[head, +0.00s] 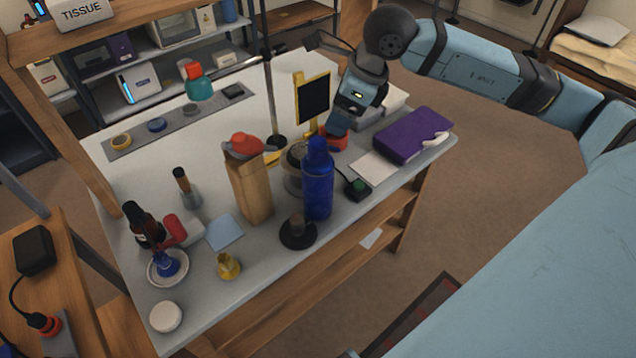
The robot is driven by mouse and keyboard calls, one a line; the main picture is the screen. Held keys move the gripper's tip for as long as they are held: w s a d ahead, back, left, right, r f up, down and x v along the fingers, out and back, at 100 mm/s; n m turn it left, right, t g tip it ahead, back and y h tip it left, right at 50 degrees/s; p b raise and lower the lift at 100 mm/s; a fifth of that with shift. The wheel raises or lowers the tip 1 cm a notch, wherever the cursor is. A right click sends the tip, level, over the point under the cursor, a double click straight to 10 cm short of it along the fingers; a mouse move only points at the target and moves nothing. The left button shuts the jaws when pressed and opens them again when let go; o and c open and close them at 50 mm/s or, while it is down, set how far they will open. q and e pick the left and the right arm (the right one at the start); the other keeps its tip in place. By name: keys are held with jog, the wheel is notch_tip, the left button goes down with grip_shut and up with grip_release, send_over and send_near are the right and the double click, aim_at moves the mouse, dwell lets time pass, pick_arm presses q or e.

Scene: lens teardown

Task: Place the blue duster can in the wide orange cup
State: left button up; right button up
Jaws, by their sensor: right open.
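A tall blue can (317,185) with a narrower blue top stands upright near the table's front edge. Just behind its top is a low red-orange cup-like thing (338,143), partly hidden by the can. My right gripper (341,118) is open and points down above the red-orange thing, behind the tall blue can. A dark blue shape shows between the gripper and the red-orange thing; I cannot tell whether it is a finger or a separate object. The inside of the red-orange thing is hidden. My left gripper is not in view.
A tan box-like thing with a red top (250,180) and a dark round stand (298,232) are close to the blue can. A yellow-framed black panel (313,98) stands behind. A purple box (413,134) lies right.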

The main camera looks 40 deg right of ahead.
aim_at(319, 140)
jog(key=x, duration=0.4)
jog(key=shift+a+f, duration=0.15)
jog(key=shift+f, duration=0.05)
jog(key=x, duration=0.2)
jog(key=p+x, duration=0.1)
jog(key=x, duration=0.1)
jog(key=shift+w+a, duration=0.25)
jog(key=shift+a, duration=0.15)
jog(key=shift+w+a+f, duration=0.1)
jog(key=shift+w+f, duration=0.05)
jog(key=shift+f, duration=0.3)
jog(key=shift+r, duration=0.1)
grip_shut()
